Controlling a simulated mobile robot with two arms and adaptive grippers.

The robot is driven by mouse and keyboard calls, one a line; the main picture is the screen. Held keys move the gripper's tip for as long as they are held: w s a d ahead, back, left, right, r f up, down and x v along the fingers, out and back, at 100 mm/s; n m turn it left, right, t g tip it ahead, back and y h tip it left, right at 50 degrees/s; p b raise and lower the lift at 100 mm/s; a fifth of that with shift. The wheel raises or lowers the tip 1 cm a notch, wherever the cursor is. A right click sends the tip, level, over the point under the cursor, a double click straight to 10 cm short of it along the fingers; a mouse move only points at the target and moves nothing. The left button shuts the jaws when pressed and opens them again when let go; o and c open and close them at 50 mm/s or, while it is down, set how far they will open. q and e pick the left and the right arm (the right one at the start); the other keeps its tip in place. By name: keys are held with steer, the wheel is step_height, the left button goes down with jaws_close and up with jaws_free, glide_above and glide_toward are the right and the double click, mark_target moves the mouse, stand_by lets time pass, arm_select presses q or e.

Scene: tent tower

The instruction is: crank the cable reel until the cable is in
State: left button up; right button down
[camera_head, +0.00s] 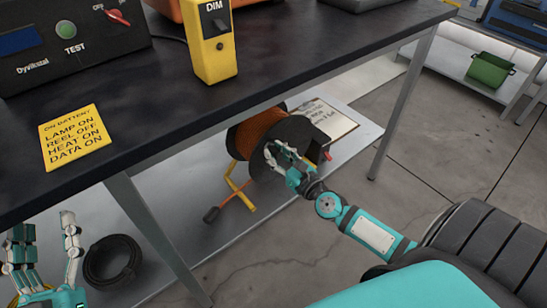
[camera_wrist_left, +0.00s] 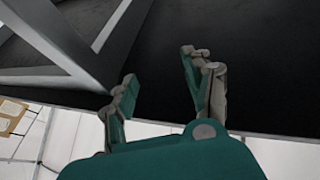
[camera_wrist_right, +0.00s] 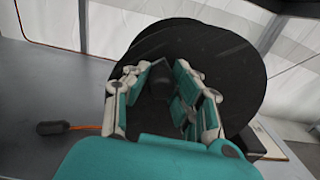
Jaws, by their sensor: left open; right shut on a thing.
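The cable reel (camera_head: 290,143) stands on the shelf under the bench, with orange cable (camera_head: 256,130) wound between dark flanges, on a yellow stand (camera_head: 238,188). A short orange cable end with a dark plug (camera_head: 211,214) hangs out at its front left; the plug (camera_wrist_right: 52,128) also shows in the right wrist view. My right gripper (camera_head: 283,158) is at the reel's near flange. In the right wrist view its fingers are shut around a dark crank handle (camera_wrist_right: 162,80), partly hidden by them. My left gripper (camera_head: 44,232) is open and empty at the lower left.
The black bench top (camera_head: 300,60) overhangs the reel. Bench legs (camera_head: 150,235) stand left and right of it. A coiled black cable (camera_head: 113,262) and a clipboard (camera_head: 325,120) lie on the lower shelf (camera_head: 270,210). A green bin (camera_head: 489,70) stands far right.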

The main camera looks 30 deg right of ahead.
mark_target(285, 131)
steer(key=shift+d+r+m, duration=0.55)
steer(key=shift+d+m, duration=0.3)
steer(key=shift+m, duration=0.35)
arm_select(q)
steer(key=shift+r, duration=0.4)
arm_select(e)
steer(key=shift+d+r, duration=0.1)
steer(key=shift+d, duration=0.05)
arm_select(q)
steer(key=shift+d+f, duration=0.1)
steer(key=shift+f, duration=0.05)
arm_select(e)
steer(key=shift+w+d+m, duration=0.1)
steer(key=shift+d+m, duration=0.05)
steer(key=shift+m, duration=0.35)
arm_select(q)
steer(key=shift+w+f, duration=0.15)
steer(key=shift+f, duration=0.1)
arm_select(e)
steer(key=shift+d+r+m, duration=0.15)
steer(key=shift+d+m, duration=0.1)
steer(key=shift+m, duration=0.05)
